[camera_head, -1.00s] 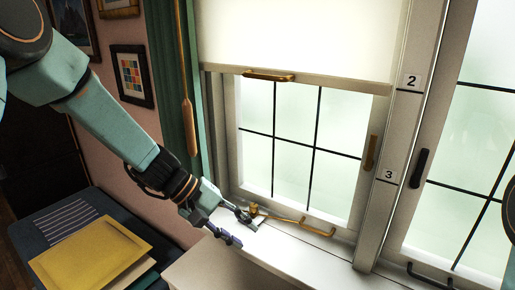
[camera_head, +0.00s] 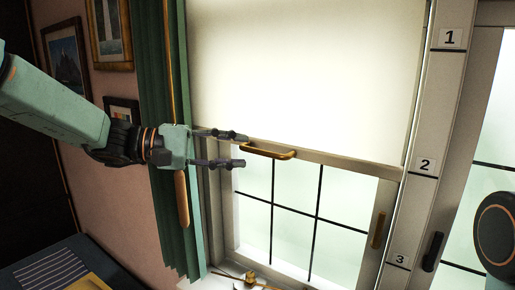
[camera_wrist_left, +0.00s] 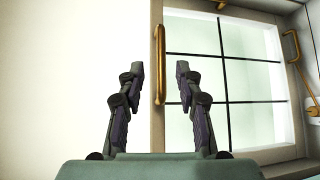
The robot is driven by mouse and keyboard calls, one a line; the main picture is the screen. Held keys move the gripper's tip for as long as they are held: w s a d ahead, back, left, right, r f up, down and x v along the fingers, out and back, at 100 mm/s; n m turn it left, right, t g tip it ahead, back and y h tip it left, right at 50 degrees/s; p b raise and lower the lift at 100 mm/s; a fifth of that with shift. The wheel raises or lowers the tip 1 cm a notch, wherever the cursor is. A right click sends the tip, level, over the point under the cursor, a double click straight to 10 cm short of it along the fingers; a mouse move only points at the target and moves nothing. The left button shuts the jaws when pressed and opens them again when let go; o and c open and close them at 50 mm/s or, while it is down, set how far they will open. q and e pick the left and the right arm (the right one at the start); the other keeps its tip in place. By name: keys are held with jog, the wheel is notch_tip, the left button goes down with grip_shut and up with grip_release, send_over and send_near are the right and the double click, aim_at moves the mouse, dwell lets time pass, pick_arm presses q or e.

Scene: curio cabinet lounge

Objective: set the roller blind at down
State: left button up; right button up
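The roller blind (camera_head: 300,75) is a cream sheet covering the upper part of the window. Its bottom bar (camera_head: 345,163) hangs about level with the label 2 on the frame. A brass handle (camera_head: 268,150) is fixed on that bar. My left gripper (camera_head: 242,149) is open and empty just left of the handle, its fingers pointing right towards it. In the left wrist view the handle (camera_wrist_left: 159,62) shows between and beyond the open fingers (camera_wrist_left: 158,75), apart from them. My right gripper is not in view.
Labels 1 (camera_head: 450,38), 2 (camera_head: 425,165) and 3 (camera_head: 400,259) run down the window frame. A green curtain (camera_head: 165,120) and a hanging wooden pull (camera_head: 182,200) are close to my left gripper. A brass window latch (camera_head: 250,281) sits on the sill below.

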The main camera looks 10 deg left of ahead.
aim_at(259, 153)
pick_arm(q)
jog(key=x, duration=0.6)
jog(key=shift+w+f+p, duration=0.1)
jog(key=shift+p, duration=0.3)
jog(key=shift+w+d+f, duration=0.1)
jog(key=shift+w, duration=0.1)
jog(key=shift+s, duration=0.15)
jog(key=shift+s+r, duration=0.2)
jog(key=shift+s, duration=0.1)
jog(key=shift+w+d+f, duration=0.2)
jog(key=shift+w, duration=0.25)
jog(key=c, duration=0.4)
jog(key=shift+s+a, duration=0.15)
jog(key=shift+a, duration=0.05)
grip_shut()
